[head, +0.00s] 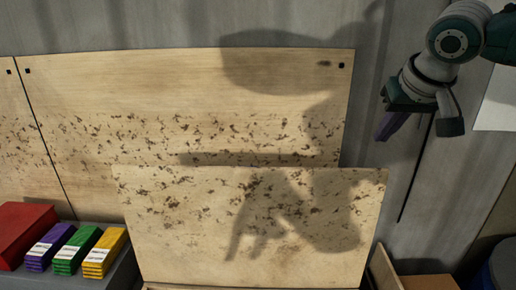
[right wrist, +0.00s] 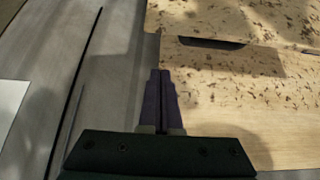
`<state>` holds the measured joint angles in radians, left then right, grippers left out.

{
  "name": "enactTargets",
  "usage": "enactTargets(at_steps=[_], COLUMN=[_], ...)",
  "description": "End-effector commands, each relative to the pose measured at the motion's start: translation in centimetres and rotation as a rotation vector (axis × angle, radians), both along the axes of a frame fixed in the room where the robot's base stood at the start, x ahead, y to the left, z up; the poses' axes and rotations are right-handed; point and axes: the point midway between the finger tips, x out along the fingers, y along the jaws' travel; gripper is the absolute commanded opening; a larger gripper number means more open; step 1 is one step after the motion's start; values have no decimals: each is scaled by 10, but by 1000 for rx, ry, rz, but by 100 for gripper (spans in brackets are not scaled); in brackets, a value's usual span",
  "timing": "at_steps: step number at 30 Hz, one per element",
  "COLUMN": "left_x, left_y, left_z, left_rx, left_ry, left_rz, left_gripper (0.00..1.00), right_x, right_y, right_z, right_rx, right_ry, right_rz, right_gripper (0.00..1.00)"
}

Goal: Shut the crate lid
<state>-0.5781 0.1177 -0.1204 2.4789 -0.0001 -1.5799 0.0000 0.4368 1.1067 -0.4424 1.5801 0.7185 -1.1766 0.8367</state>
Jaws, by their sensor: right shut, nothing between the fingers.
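The crate lid (head: 250,225) is a pale, brown-flecked wooden board. It stands raised, nearly upright, in front of a similar wall panel in the head view. A little of the crate's side wall (head: 384,268) shows at the lower right; most of the crate is out of frame. My right gripper (head: 388,127) is shut and empty, up and to the right of the lid and apart from it. In the right wrist view its purple fingers (right wrist: 161,75) are together, and the lid (right wrist: 240,14) fills the top right. My left gripper is not in view.
Wooden panels (head: 190,90) cover the grey wall (head: 420,190) behind the lid. A red box (head: 22,232) and purple, green and yellow packs (head: 104,252) lie at the lower left. A dark blue rounded object (head: 500,265) is at the lower right. Arm-shaped shadows fall on the boards.

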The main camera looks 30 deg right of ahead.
Motion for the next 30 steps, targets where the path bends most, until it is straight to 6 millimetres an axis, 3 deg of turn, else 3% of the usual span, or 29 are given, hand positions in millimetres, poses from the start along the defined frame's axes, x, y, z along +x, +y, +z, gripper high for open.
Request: enactTargets(at_steps=[6,18,24,30], left_x=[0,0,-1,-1], left_y=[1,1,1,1], left_z=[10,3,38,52], left_rx=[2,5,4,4], left_ry=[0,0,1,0], left_rz=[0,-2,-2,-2], left_gripper=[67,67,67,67], right_x=[16,40,20,8], right_y=[-9,-23,-12,-5], right_z=[-27,-69,-60,-62], right_rx=[2,0,-4,-4], right_ry=[2,1,6,4], right_rz=[-1,2,8,5], right_gripper=[0,0,0,0])
